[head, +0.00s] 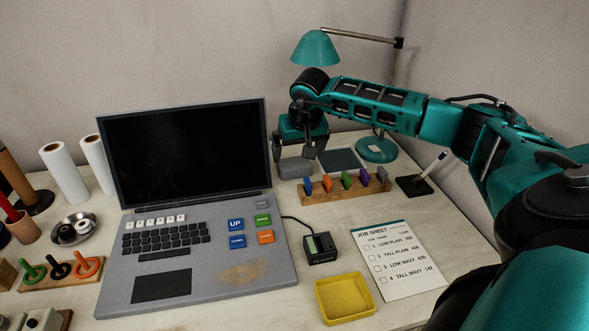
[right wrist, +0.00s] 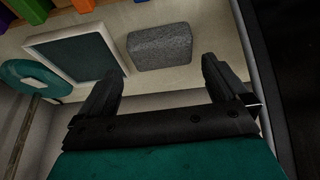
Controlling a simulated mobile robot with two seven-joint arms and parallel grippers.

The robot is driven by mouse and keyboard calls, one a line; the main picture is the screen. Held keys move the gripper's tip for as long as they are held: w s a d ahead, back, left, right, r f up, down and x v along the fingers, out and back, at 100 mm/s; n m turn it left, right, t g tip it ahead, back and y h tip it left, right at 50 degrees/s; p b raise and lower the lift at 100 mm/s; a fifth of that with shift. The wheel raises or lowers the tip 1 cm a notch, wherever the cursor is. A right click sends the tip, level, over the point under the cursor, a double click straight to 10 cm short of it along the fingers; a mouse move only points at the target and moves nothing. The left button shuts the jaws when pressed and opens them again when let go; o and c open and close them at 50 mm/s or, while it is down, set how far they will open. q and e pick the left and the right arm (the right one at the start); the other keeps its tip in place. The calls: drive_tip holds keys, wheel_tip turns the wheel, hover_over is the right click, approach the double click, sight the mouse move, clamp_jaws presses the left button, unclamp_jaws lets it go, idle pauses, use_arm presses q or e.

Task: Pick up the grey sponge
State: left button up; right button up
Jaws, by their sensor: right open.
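The grey sponge (head: 296,167) is a small rounded block lying on the table behind the coloured pieces, right of the laptop screen. My right gripper (head: 299,154) is over it in the head view, fingers pointing down. In the right wrist view the grey sponge (right wrist: 160,47) lies just beyond and between the fingertips of my right gripper (right wrist: 160,78). The jaws are open wide with nothing between them. Whether a finger touches the sponge cannot be told. My left gripper does not show.
A dark framed pad (head: 340,160) lies right of the sponge; the teal lamp base (head: 376,150) is beyond it. A wooden rack (head: 345,191) with several coloured pieces stands in front. The laptop (head: 190,215) is close on the left.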

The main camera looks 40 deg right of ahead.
sight(295, 162)
drive_tip(key=b+x, duration=0.1)
drive_tip(key=x, duration=0.3)
drive_tip(key=shift+w+f, duration=0.15)
drive_tip(key=shift+f, duration=0.15)
drive_tip(key=c, duration=0.8)
